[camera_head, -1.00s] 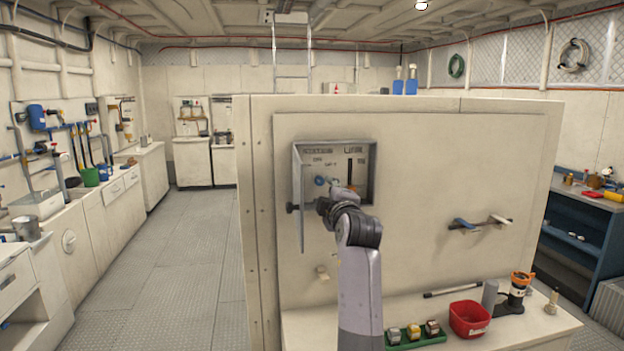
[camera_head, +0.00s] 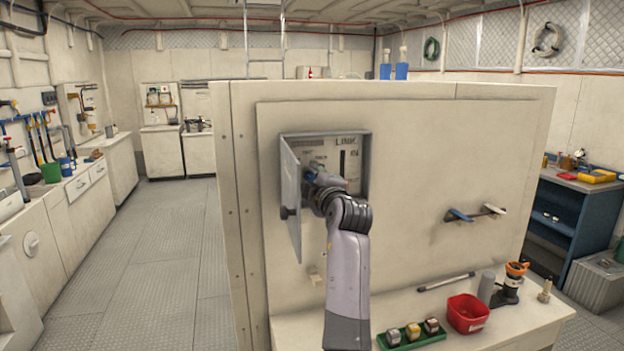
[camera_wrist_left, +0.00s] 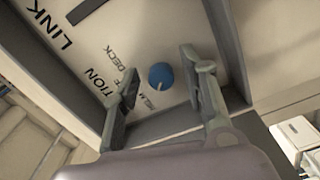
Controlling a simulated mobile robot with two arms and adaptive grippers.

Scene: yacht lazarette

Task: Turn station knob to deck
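The station knob (camera_wrist_left: 160,75) is round and blue with a pale pointer mark. In the left wrist view it sits on a light panel (camera_wrist_left: 100,45), near the lettering DECK and HELM; the mark faces the HELM side. My left gripper (camera_wrist_left: 159,66) is open, one finger on each side of the knob, with gaps between. In the head view my left gripper (camera_head: 322,184) reaches into the open wall box (camera_head: 368,165) and mostly hides the knob, leaving a little blue showing. My right gripper is not in view.
The box's door (camera_head: 291,200) stands open just left of my gripper. A lever slot (camera_head: 342,162) is right of the knob. Below, a ledge holds a green tray (camera_head: 400,345), a red bin (camera_head: 467,313) and an orange-topped tool (camera_head: 512,282). A blue-handled lever (camera_head: 460,215) is on the wall.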

